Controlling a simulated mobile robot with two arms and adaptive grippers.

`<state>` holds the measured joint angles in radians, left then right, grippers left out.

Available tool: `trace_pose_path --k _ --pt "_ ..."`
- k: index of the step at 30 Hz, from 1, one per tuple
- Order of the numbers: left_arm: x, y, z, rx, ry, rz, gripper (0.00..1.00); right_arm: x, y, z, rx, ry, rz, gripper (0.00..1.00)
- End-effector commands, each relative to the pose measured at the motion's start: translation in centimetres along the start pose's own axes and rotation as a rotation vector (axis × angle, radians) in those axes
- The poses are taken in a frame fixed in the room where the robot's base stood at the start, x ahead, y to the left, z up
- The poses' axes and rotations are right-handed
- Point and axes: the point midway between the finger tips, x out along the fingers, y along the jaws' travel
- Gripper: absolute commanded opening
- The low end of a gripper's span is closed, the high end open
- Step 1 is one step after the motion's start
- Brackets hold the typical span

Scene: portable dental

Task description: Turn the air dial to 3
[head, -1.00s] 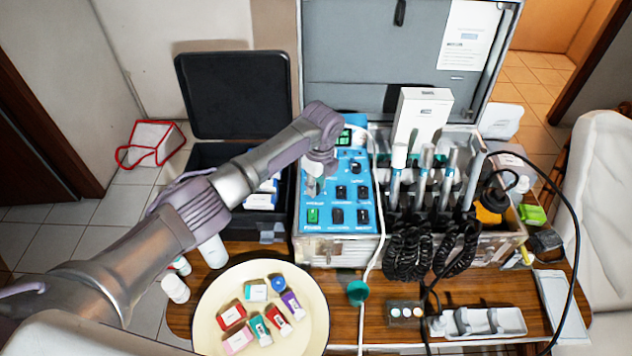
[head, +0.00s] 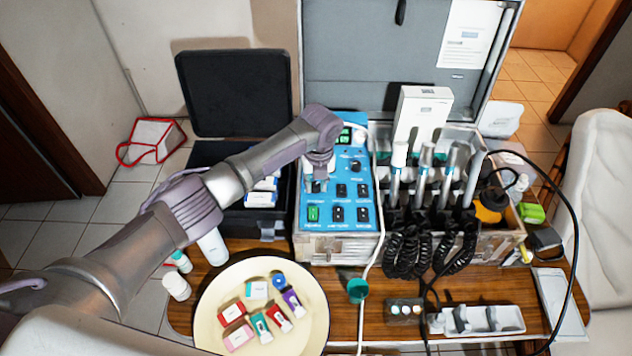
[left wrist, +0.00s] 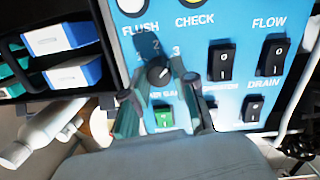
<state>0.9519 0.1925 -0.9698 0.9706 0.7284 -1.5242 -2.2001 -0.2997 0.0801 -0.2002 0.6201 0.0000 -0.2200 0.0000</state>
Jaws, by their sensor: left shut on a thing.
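The blue control panel (head: 349,214) stands in the open case on the table. The air dial (left wrist: 158,72) is a small dark round knob with a pale pointer mark. Numbers show around it, with 2 above and 3 at the upper right. The pointer leans to the upper right, but I cannot tell exactly which number it meets. My left gripper (left wrist: 159,86) is shut on the dial, one finger on each side. In the head view my left gripper (head: 318,184) is at the panel's left part and hides the dial. My right gripper is not in view.
Black rocker switches (left wrist: 222,60) and a green power switch (left wrist: 163,116) sit close to the dial. Handpieces (head: 422,172) with coiled cords stand right of the panel. An open black box (head: 232,95) is to the left. A round plate (head: 215,290) with small boxes is in front.

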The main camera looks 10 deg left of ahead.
Motion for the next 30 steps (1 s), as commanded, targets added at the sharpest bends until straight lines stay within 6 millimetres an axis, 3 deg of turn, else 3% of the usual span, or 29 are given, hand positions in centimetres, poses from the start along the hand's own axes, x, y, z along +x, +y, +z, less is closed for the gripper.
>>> trace_pose_path --k 17,18,22,30 --pt "-0.07 -0.07 -0.01 0.035 -0.002 -0.003 0.0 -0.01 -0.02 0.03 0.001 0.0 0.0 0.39" --pt "-0.07 -0.08 -0.01 0.035 -0.002 -0.003 0.3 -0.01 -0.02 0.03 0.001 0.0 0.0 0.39" --pt "-0.05 -0.06 -0.01 0.035 -0.002 -0.003 0.52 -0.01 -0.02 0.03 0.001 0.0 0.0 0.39" --pt "-0.03 -0.01 -0.01 0.034 -0.001 -0.002 0.52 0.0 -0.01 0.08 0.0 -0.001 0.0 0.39"
